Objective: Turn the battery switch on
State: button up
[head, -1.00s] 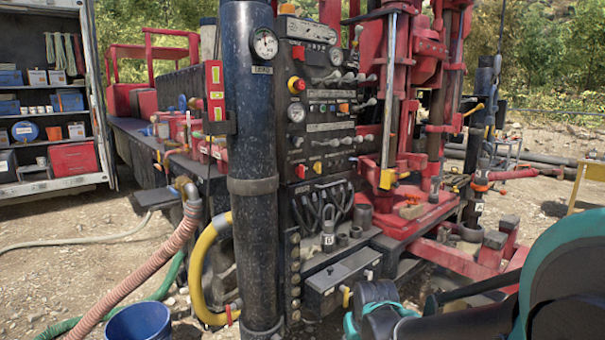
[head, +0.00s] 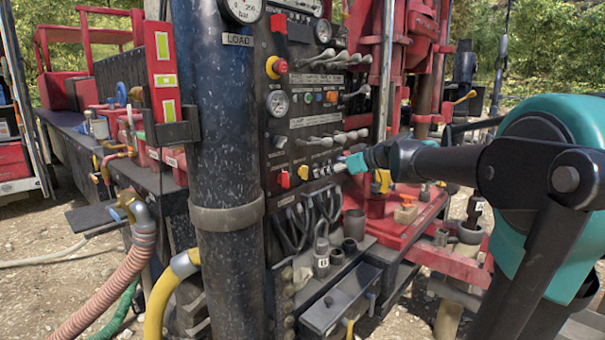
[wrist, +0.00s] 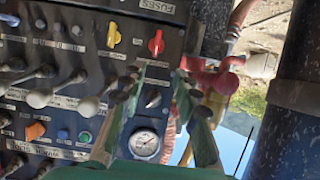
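The black control panel (head: 320,115) is in front of me, right of the dark column. A red rotary knob (head: 284,180) and a yellow one (head: 303,172) sit low on it; the red knob (wrist: 156,42) and yellow knob (wrist: 113,35) also show in the wrist view. I cannot read which is labelled as the battery switch. My gripper (head: 335,165) is at the panel's lower part, right of these knobs. In the wrist view my gripper (wrist: 160,78) is open and empty, its fingers spread, with the red knob beyond the fingertips. A small metal knob (wrist: 153,98) shows between the fingers.
The thick black column (head: 225,140) stands close left of the panel. Lever handles (head: 345,137) and a round gauge (head: 278,103) are near my gripper. Below are cables and a grey box (head: 340,297). A red drill frame (head: 410,225) stands to the right.

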send_near(285, 179)
jog(key=x, duration=0.8)
jog(key=shift+w, duration=0.35)
grip_shut()
